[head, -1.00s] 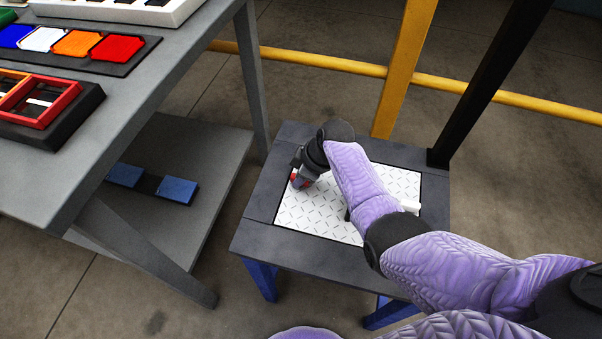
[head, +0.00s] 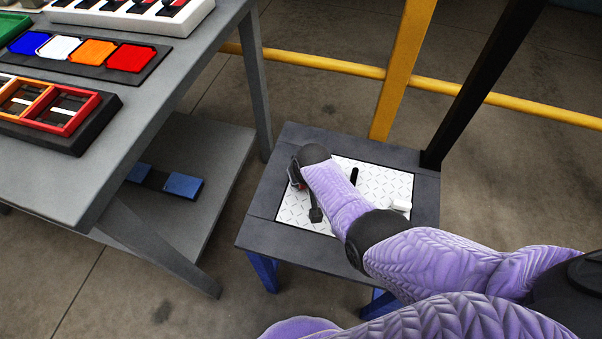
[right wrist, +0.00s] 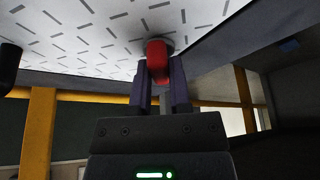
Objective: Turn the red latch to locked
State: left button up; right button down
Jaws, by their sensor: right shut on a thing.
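The red latch (right wrist: 158,62) shows in the right wrist view, standing out from a white tread-patterned plate (right wrist: 75,35). My right gripper (right wrist: 160,74) has its two fingers closed on either side of it. In the head view the same white plate (head: 376,180) lies in a dark-framed stand. My right gripper (head: 294,177) is at the plate's left edge, with only a bit of red showing by it. My wrist and forearm hide most of the latch there, so its angle cannot be told. My left gripper is out of view.
A black lever-like part (head: 316,214), a black upright piece (head: 354,176) and a white block (head: 400,206) are on the plate. A black post (head: 480,85) rises at the stand's back right. A grey table (head: 190,75) with coloured trays stands at left.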

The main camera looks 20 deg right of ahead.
jog(key=m+h, duration=0.1)
jog(key=m, duration=0.1)
jog(key=shift+a+m, duration=0.1)
jog(key=shift+m, duration=0.3)
jog(key=shift+f+m+h+b, duration=0.1)
jog(key=shift+m+h+b, duration=0.2)
jog(key=shift+m, duration=0.5)
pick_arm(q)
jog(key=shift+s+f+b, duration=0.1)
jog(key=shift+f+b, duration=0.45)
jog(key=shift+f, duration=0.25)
pick_arm(e)
jog(key=shift+m+g+h, duration=0.5)
jog(key=shift+m, duration=0.9)
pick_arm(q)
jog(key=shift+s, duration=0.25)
pick_arm(e)
jog(key=c, duration=0.6)
grip_release()
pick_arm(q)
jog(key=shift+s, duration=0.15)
pick_arm(e)
jog(key=shift+o, duration=0.2)
